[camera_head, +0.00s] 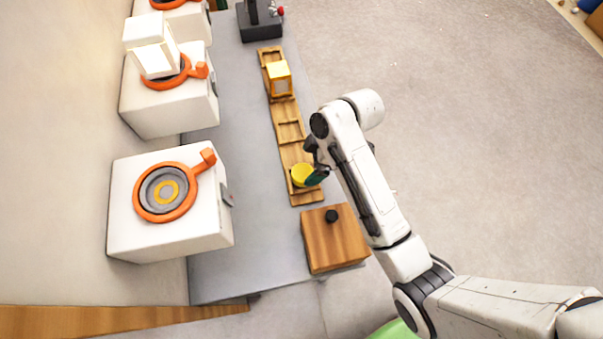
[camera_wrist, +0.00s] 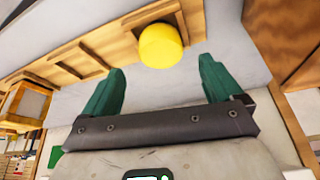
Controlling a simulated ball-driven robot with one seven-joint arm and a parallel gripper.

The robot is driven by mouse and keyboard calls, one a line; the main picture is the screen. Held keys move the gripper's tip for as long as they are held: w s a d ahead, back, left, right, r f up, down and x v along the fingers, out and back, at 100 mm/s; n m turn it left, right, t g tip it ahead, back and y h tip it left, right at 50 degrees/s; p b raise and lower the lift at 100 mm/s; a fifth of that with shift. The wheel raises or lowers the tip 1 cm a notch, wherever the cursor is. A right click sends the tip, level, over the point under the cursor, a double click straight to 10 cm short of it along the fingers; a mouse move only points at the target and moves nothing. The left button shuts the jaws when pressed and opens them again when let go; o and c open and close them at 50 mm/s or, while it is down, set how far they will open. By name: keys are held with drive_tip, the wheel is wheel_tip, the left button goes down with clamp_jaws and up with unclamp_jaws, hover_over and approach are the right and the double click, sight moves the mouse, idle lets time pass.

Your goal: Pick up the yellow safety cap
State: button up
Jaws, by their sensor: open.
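The yellow safety cap (camera_head: 301,174) sits in the near end of a long wooden tray (camera_head: 307,198) on the grey counter. In the wrist view the cap (camera_wrist: 161,46) is a plain yellow round shape, just beyond the fingertips and roughly centred between them. My gripper (camera_wrist: 158,75) is open, with its two green fingers spread to either side and nothing between them. In the head view my gripper (camera_head: 318,176) is close beside the cap on its right, and one green finger partly covers the cap's edge. I cannot tell whether a finger touches the cap.
A wooden box with a black knob (camera_head: 331,215) stands close to the tray's near end. An amber lantern-like block (camera_head: 278,78) sits farther up the tray. White units with orange rings (camera_head: 168,191) line the left side. Open floor (camera_head: 470,130) lies to the right.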

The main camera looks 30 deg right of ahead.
sight(305, 172)
drive_tip(key=shift+s+d+p+x, duration=0.15)
drive_tip(key=shift+p+x, duration=0.15)
drive_tip(key=shift+x, duration=1.05)
drive_tip(key=shift+s+d+p+x, duration=0.1)
drive_tip(key=shift+p+x, duration=0.2)
drive_tip(key=shift+x, duration=1.05)
drive_tip(key=shift+f, duration=0.1)
drive_tip(key=shift+c, duration=0.3)
drive_tip(key=c, duration=1.1)
